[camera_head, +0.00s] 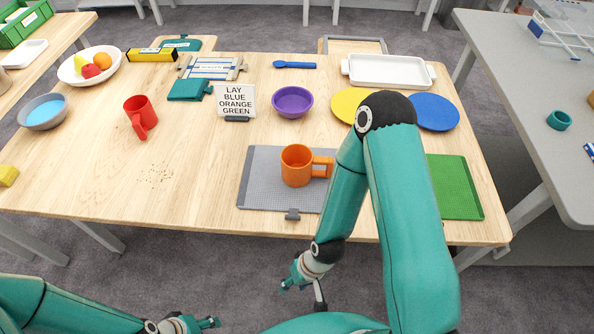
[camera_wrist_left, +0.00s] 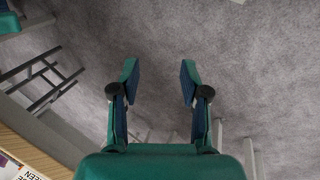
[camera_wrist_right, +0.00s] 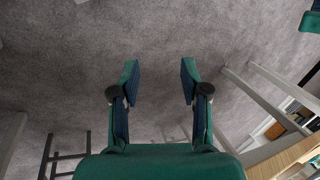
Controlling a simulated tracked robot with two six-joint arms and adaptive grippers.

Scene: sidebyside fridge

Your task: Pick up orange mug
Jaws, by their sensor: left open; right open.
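The orange mug (camera_head: 296,166) stands upright on a grey mat (camera_head: 262,192) near the front of the wooden table, its handle pointing right. My right gripper (camera_head: 292,287) is below and in front of the table's front edge, apart from the mug; its two fingers are apart and empty in the right wrist view (camera_wrist_right: 160,75). My left gripper (camera_head: 214,324) is low at the bottom of the head view, far from the mug; its fingers are also apart and empty in the left wrist view (camera_wrist_left: 160,75). The wrist views show mostly floor, not the mug.
My right arm covers part of the mat's right side and the plates behind. A red mug (camera_head: 140,114), a purple bowl (camera_head: 292,102), a sign (camera_head: 236,101), a blue plate (camera_head: 436,113) and a green mat (camera_head: 456,188) are around. Table space left of the grey mat is mostly clear.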

